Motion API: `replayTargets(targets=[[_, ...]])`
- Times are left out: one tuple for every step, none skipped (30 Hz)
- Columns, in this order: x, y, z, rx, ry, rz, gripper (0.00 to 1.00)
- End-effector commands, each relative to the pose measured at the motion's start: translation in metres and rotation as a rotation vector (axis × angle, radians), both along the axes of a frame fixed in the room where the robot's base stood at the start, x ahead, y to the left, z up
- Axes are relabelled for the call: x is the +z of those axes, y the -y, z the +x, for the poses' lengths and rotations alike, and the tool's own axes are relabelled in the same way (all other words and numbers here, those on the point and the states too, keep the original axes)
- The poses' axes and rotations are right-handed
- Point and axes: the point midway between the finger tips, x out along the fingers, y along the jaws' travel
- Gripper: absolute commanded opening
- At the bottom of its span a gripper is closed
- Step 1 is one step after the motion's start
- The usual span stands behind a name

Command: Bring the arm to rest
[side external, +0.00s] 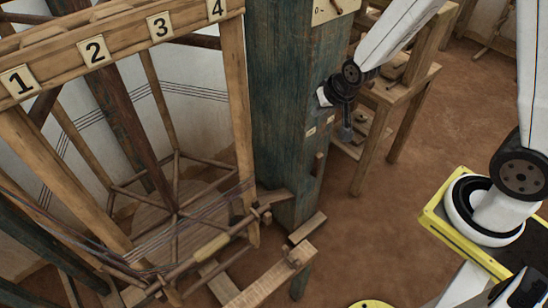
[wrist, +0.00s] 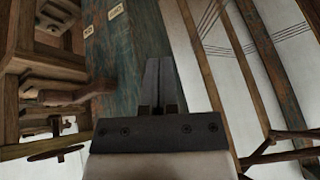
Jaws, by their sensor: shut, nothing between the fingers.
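My gripper (side external: 346,128) is in front of the blue-green wooden post (side external: 283,90) in the side view, at the post's right side. In the wrist view my gripper (wrist: 160,70) points up the picture with its two fingers together and nothing between them. The post (wrist: 135,45) stands behind the fingers there. I cannot tell the exact gap between the fingertips and the post.
The loom frame (side external: 240,110) with numbered tags 1 to 4 fills the left. A wooden stand (side external: 412,82) is behind my gripper. A wooden beam (side external: 270,278) juts out below. Brown floor (side external: 400,220) is open at lower middle.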

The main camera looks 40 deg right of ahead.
Motion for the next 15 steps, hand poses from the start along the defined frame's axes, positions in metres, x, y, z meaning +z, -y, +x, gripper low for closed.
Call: replayTargets(targets=[[0.008, -0.001, -0.010, 0.036, -0.022, -0.016, 0.00], [0.011, -0.001, -0.018, 0.059, -0.040, -0.026, 0.00], [0.015, -0.002, -0.027, 0.089, -0.063, -0.038, 0.00], [0.018, -0.002, -0.034, 0.114, -0.080, -0.047, 0.00], [0.021, -0.003, -0.041, 0.137, -0.097, -0.057, 0.00], [0.025, -0.003, -0.050, 0.168, -0.120, -0.068, 0.00], [0.027, -0.003, -0.057, 0.189, -0.137, -0.076, 0.00], [0.029, -0.004, -0.064, 0.212, -0.152, -0.084, 0.00], [0.032, -0.004, -0.073, 0.239, -0.172, -0.093, 0.00], [0.034, -0.004, -0.079, 0.257, -0.186, -0.099, 0.00], [0.036, -0.004, -0.084, 0.276, -0.200, -0.106, 0.00], [0.038, -0.004, -0.091, 0.297, -0.214, -0.112, 0.00], [0.039, -0.004, -0.095, 0.312, -0.225, -0.116, 0.00], [0.040, -0.004, -0.099, 0.323, -0.234, -0.120, 0.00], [0.041, -0.004, -0.104, 0.338, -0.245, -0.124, 0.00]])
